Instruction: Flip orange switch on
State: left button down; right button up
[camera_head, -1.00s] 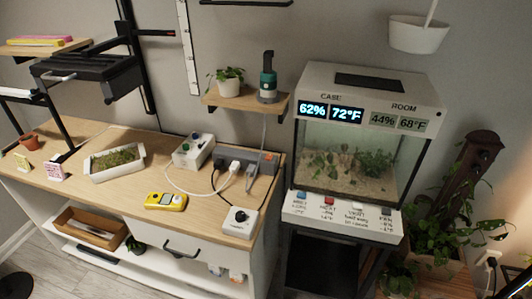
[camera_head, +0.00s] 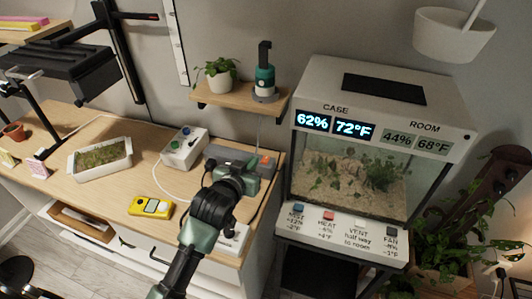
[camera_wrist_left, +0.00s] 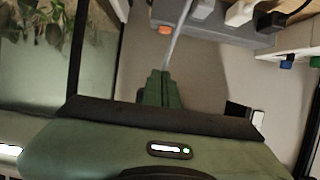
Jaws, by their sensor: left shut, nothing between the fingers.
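The orange switch (camera_head: 265,160) is at the right end of the grey power strip (camera_head: 218,152) on the wooden bench. It also shows in the left wrist view (camera_wrist_left: 165,29), small, above the fingertips. Whether it is on or off is too small to tell. My left gripper (camera_head: 252,173) is just in front of the strip's right end, close to the switch. In the left wrist view its green fingers (camera_wrist_left: 162,78) are shut together and empty, with a gap to the switch. My right gripper is not in view.
A glass terrarium (camera_head: 350,180) stands right of the bench, with a labelled button panel (camera_head: 345,232) in front. A shelf (camera_head: 225,102) with a plant hangs above. A white control box (camera_head: 184,150) and yellow meter (camera_head: 150,207) lie to the left.

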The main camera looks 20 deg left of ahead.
pick_arm(q)
jog(key=s, duration=0.1)
jog(key=p, duration=0.1)
send_over(262, 162)
jog(key=s, duration=0.2)
notch_tip(262, 162, down, 3)
jog(key=f, duration=0.4)
jog(key=shift+d+f+p, duration=0.1)
jog(key=shift+d+p, duration=0.2)
jog(key=shift+p, duration=0.05)
jog(key=shift+f, duration=0.1)
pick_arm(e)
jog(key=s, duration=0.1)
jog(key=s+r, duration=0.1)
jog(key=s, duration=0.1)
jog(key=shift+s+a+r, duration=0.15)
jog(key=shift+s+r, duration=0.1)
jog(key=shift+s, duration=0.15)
